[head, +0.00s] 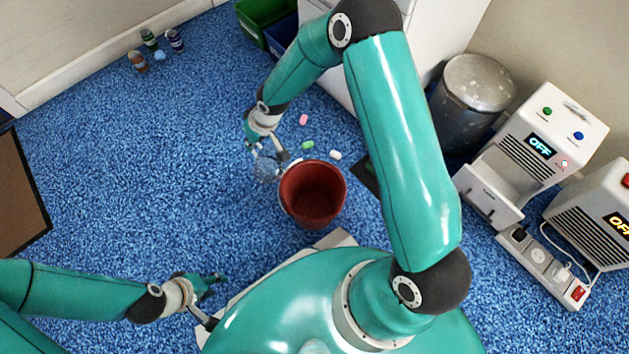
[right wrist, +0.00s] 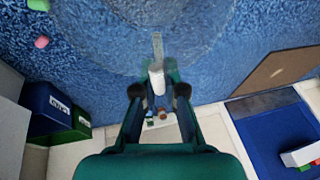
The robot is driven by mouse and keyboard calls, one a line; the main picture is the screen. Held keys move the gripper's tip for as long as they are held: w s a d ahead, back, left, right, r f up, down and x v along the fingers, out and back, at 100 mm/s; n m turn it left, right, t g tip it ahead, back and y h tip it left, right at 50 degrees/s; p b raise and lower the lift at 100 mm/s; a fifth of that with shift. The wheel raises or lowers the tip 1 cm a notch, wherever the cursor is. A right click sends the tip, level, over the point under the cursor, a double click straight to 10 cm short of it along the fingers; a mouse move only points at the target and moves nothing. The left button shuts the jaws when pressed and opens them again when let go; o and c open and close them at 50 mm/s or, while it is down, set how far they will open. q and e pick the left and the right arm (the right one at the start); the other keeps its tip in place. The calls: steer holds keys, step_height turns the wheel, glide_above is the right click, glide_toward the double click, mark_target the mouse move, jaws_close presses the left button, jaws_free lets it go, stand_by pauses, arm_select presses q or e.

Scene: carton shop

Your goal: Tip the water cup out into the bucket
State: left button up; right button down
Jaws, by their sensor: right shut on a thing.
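The red bucket (head: 313,197) stands on the blue carpet in front of my base, open at the top. My right gripper (head: 268,154) is shut on the clear water cup (head: 265,169), just to the left of the bucket's rim in the head view. In the right wrist view the gripper (right wrist: 158,95) points ahead, and the see-through cup (right wrist: 185,45) shows only as a faint curved outline. Its tilt and any water in it cannot be made out. My left gripper (head: 216,298) is open and empty, low at the left beside my base.
Small pink, green and white pieces (head: 304,119) lie on the carpet behind the bucket. A green bin (head: 262,22), a metal drum (head: 472,95) and white machines (head: 545,135) stand behind and right. Small jars (head: 150,40) stand far left. Carpet left of the cup is clear.

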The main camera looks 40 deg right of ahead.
steer(key=s+p, duration=0.1)
steer(key=p, duration=0.1)
steer(key=s+d+r+t+y+p, duration=0.1)
steer(key=p, duration=0.1)
steer(key=s+d+t+y+p, duration=0.1)
steer(key=p, duration=0.2)
steer(key=shift+d+r, duration=0.25)
steer(key=shift+r, duration=0.05)
steer(key=shift+s+d+f+t+y+b, duration=0.1)
steer(key=shift+s+f+t+y+b, duration=0.15)
steer(key=shift+t+y+b, duration=0.2)
steer(key=shift+s+d+f+t+y+b, duration=0.1)
steer(key=shift+s+d+t+y+b, duration=0.35)
steer(key=shift+t+y+b, duration=0.3)
steer(key=shift+s+d+r+t+b, duration=0.1)
steer(key=shift+s+r+t+b, duration=0.1)
steer(key=shift+t+b, duration=0.3)
arm_select(q)
step_height(320, 180, up, 5)
steer(key=shift+r, duration=0.1)
arm_select(e)
steer(key=shift+d+y, duration=0.1)
steer(key=shift+y, duration=0.2)
arm_select(q)
steer(key=shift+f+b, duration=0.2)
steer(key=shift+b, duration=0.2)
arm_select(e)
steer(key=shift+s, duration=0.1)
